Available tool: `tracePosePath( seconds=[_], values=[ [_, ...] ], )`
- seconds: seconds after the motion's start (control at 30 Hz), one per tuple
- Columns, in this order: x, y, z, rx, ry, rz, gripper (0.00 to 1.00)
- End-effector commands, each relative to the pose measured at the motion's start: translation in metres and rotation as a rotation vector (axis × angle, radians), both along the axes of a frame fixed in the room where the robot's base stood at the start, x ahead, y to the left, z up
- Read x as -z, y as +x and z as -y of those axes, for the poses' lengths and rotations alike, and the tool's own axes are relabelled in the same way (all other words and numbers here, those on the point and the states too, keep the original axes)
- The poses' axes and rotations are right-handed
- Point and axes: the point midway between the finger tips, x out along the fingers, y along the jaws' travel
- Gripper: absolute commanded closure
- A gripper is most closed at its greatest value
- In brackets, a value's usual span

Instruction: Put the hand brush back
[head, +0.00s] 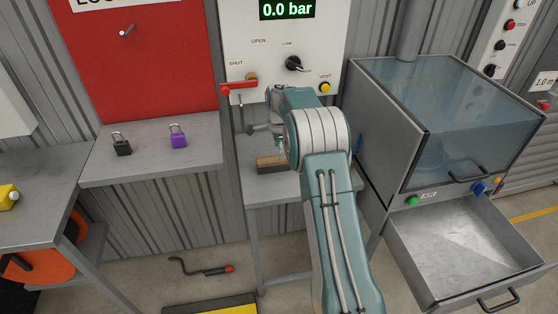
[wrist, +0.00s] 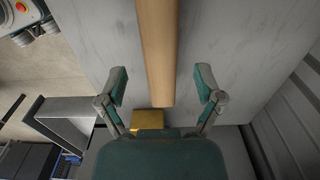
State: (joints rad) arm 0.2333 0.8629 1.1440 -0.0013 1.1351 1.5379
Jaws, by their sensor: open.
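The hand brush, which I take to be the wooden piece (head: 271,164) in the head view, lies on the grey shelf (head: 262,192) under the pressure panel. In the wrist view its long wooden handle (wrist: 157,50) runs down from the top edge and ends between my fingers. My gripper (head: 268,130) is open above it, partly hidden by my own arm. In the wrist view my gripper (wrist: 161,84) has one finger on each side of the handle, with gaps on both sides. The bristles cannot be made out.
A brass-coloured block (wrist: 147,118) shows past the handle's end in the wrist view. The red valve lever (head: 240,87) and the panel (head: 270,45) are close behind my gripper. A glass-topped cabinet (head: 440,120) with an open drawer (head: 460,245) stands right. Padlocks (head: 177,136) sit on the left shelf.

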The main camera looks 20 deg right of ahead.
Motion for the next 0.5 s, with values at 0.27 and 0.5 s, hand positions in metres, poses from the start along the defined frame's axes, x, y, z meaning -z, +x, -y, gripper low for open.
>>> tracePosePath(
  seconds=[0.27,0.5],
  values=[
    [-0.050,0.001,0.000,0.000,0.000,0.001,0.15],
    [-0.075,-0.004,-0.005,-0.034,-0.002,0.011,0.15]
  ],
)
